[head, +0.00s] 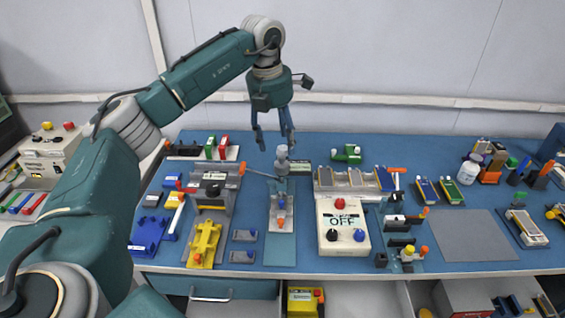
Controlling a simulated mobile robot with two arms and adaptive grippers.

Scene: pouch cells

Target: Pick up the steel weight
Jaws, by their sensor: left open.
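A small grey metal piece with a rounded knob on top, which looks like the steel weight (282,165), stands upright towards the back middle of the blue bench, at the far end of a small fixture. My left gripper (275,140) points down just above it, with its two dark fingers spread apart and nothing between them. The fingertips are close to the knob in the picture; I cannot tell whether they touch it or reach beside it. My right gripper is not in view.
A rod with an orange end (242,168) lies left of the weight. A white box marked OFF (343,244) stands front right, and a green block (347,154) lies behind. A grey mat (465,236) on the right is bare. Open drawers sit below the bench's front edge.

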